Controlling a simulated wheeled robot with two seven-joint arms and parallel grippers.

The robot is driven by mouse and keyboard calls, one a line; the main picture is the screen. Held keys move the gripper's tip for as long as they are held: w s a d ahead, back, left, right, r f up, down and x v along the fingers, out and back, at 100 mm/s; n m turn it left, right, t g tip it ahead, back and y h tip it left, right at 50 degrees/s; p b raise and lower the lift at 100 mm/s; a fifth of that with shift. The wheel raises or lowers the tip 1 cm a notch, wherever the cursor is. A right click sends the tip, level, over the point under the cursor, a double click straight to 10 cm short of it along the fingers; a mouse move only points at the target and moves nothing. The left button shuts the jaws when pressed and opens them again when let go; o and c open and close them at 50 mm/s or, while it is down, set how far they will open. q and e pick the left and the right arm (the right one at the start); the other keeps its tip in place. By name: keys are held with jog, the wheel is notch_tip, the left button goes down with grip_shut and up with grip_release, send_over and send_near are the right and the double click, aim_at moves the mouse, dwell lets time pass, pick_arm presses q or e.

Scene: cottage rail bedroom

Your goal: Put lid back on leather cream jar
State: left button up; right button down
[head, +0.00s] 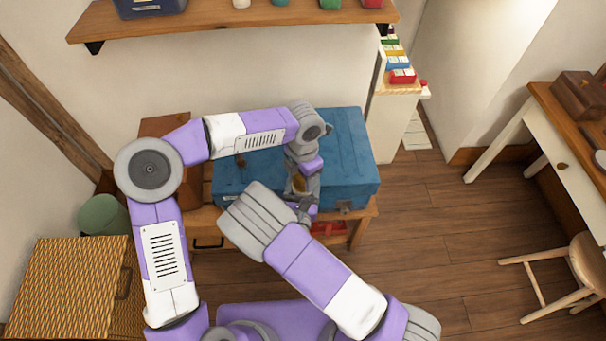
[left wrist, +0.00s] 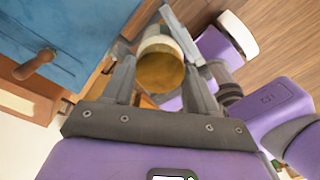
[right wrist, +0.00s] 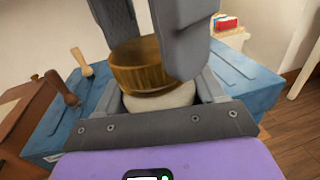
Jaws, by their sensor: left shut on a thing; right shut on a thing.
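The leather cream jar (right wrist: 160,98) is pale, and my right gripper (head: 305,207) is shut on its body. The lid (right wrist: 140,68) is a brown-gold disc, and my left gripper (head: 299,184) is shut on it from above. In the right wrist view the lid sits over the jar's top, slightly tilted in the picture; I cannot tell whether it is seated. In the left wrist view the lid (left wrist: 161,71) faces the camera between the left fingers, with the pale jar (left wrist: 158,44) behind it. In the head view the grippers mostly hide both.
A blue chest (head: 350,150) stands on a wooden table behind the grippers. Wooden-handled tools (right wrist: 62,90) show near it. A shelf (head: 230,25) is above. A wicker basket (head: 65,285) is at left, a stool (head: 555,265) at right. The floor (head: 430,235) between is clear.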

pick_arm(q)
jog(key=o, duration=1)
jog(key=shift+r, duration=0.1)
jog(key=shift+r, duration=2.15)
jog(key=shift+c, duration=0.4)
